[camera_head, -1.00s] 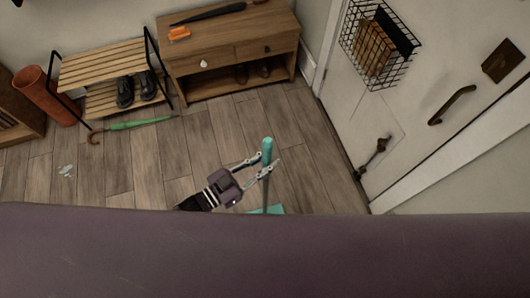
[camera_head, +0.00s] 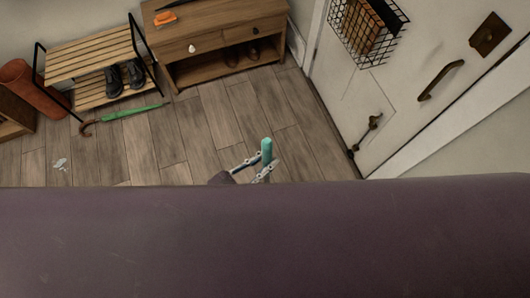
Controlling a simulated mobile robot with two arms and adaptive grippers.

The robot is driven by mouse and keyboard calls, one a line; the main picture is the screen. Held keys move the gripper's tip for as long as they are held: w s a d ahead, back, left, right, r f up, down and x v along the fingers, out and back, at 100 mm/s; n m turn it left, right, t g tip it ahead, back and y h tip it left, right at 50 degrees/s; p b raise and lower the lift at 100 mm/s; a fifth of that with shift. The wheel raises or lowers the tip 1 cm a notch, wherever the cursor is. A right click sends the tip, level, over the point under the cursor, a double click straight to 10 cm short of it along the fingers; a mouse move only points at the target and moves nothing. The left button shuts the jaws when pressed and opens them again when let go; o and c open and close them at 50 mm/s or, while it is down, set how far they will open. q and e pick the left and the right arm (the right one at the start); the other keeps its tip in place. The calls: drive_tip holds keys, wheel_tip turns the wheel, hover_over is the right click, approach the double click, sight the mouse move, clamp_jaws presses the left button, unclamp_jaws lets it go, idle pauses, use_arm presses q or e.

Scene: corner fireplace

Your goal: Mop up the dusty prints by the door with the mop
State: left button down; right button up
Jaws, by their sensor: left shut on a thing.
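My left gripper (camera_head: 262,168) is shut on the mop's teal handle (camera_head: 267,151), just above the edge of my purple body. The handle's top end sticks up between the fingers. The lower shaft and the mop head are hidden behind my body. The door (camera_head: 400,95) stands at the right with a dark handle and a latch. A small pale patch (camera_head: 60,164) lies on the floor at the far left; I cannot tell whether it is dusty prints. No prints show on the visible floor beside the door. My right gripper is not in view.
A slatted shoe rack (camera_head: 88,57) with dark shoes (camera_head: 125,77) stands at the back left. A green umbrella (camera_head: 132,112) lies in front of it. A wooden cabinet (camera_head: 225,40) stands at the back. A wire basket (camera_head: 368,30) hangs on the door. The middle floor is clear.

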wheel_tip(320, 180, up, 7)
drive_tip(key=p, duration=0.7)
idle(0.3)
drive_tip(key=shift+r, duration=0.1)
